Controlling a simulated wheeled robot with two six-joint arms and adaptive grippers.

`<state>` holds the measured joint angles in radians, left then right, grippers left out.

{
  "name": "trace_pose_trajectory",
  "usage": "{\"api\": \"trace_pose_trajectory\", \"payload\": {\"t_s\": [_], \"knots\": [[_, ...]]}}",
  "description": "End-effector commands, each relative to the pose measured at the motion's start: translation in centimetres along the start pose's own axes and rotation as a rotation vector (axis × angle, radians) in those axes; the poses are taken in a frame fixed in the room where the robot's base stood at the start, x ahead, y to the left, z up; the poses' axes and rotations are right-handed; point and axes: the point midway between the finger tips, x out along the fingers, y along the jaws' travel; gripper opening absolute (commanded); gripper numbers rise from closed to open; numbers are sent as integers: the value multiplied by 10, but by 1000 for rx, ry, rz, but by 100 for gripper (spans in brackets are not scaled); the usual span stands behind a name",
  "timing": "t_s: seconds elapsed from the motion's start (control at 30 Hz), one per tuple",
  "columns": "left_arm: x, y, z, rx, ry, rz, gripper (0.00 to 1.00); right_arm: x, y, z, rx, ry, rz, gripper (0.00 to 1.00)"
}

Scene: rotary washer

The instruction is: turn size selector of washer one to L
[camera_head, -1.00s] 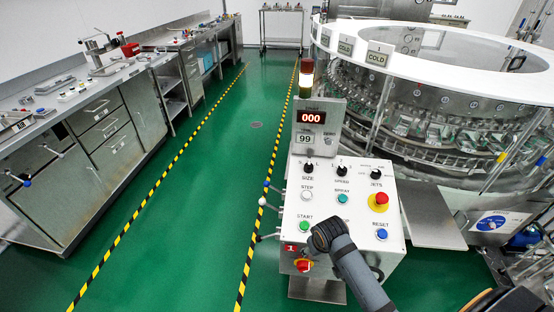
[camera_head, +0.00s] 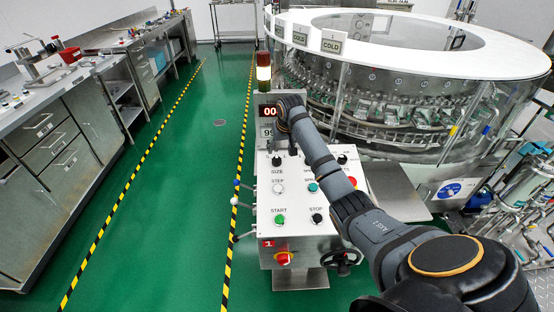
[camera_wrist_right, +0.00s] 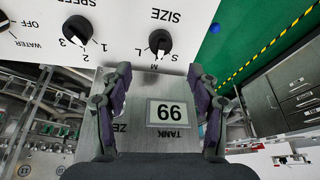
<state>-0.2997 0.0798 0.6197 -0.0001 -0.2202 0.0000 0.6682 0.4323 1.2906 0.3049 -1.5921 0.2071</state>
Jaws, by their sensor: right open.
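The size selector (camera_head: 277,160) is a black knob at the upper left of the white sloped panel (camera_head: 263,190) of washer one, which has a red "1" label. In the right wrist view the size selector (camera_wrist_right: 160,41) appears upside down, its pale pointer roughly towards M; the exact setting is hard to tell. My right gripper (camera_wrist_right: 160,76) is open and empty, its two fingers apart, with the knob beyond the gap between the tips and not touched. In the head view my right arm reaches over the panel, partly covering the display and speed knob. My left gripper is not in view.
The speed knob (camera_wrist_right: 77,30) is beside the size selector. The start button (camera_head: 280,219), stop button (camera_head: 317,218) and red emergency stop (camera_head: 284,258) are lower on the console. The round washer (camera_head: 400,105) stands behind it. Green floor is free at left.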

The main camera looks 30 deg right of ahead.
Motion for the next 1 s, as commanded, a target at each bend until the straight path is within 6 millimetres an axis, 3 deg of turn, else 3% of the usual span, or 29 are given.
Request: {"api": "trace_pose_trajectory", "payload": {"t_s": [0.3, 0.43, 0.83, 1.0], "knots": [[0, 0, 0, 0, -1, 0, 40, 67, -1, 2, 0, -4, 0, 61], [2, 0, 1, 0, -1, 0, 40, 86, -1, 2, 0, -3, -1, 61], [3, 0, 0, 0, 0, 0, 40, 96, -1, 1, -2, 1, 0, 61], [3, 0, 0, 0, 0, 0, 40, 96, 0, 1, -2, 0, 1, 39]]}}
